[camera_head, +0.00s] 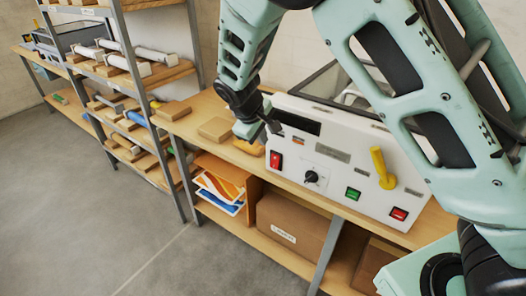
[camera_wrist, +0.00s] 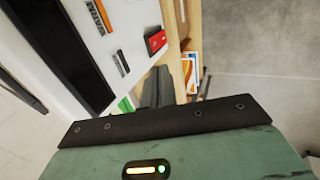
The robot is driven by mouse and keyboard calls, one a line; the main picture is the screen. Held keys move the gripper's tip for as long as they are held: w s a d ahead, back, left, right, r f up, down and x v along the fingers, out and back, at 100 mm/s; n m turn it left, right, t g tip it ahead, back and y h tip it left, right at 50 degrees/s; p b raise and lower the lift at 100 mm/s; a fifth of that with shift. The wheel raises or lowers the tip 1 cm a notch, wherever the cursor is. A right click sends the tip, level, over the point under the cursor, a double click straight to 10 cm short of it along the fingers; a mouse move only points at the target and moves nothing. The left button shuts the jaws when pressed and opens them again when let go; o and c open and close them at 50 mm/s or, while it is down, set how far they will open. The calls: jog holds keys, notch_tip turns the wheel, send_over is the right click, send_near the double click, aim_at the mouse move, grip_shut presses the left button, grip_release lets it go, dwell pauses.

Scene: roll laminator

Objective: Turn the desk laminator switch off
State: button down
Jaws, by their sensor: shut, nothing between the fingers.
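The white desk laminator (camera_head: 335,158) stands on the wooden bench. Its sloped front carries a red rocker switch (camera_head: 275,160) at the left end, a black knob (camera_head: 311,177), a green button (camera_head: 352,193) and a red button (camera_head: 398,213). I cannot tell which way the rocker is tipped. My gripper (camera_head: 273,127) is shut and empty at the laminator's upper left, just above the red rocker and apart from it. In the wrist view, the shut dark fingers (camera_wrist: 158,86) point toward the panel edge, and the red rocker (camera_wrist: 156,41) lies beyond their tips.
A yellow lever (camera_head: 382,168) sticks up from the panel's right side. Wooden blocks (camera_head: 215,128) lie on the bench left of the laminator. A cardboard box (camera_head: 292,228) and colourful sheets (camera_head: 220,188) sit on the shelf below. A shelf rack stands at the left; the floor in front is clear.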

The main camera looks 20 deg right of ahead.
jog(key=shift+a+r, duration=0.1)
jog(key=shift+r, duration=0.85)
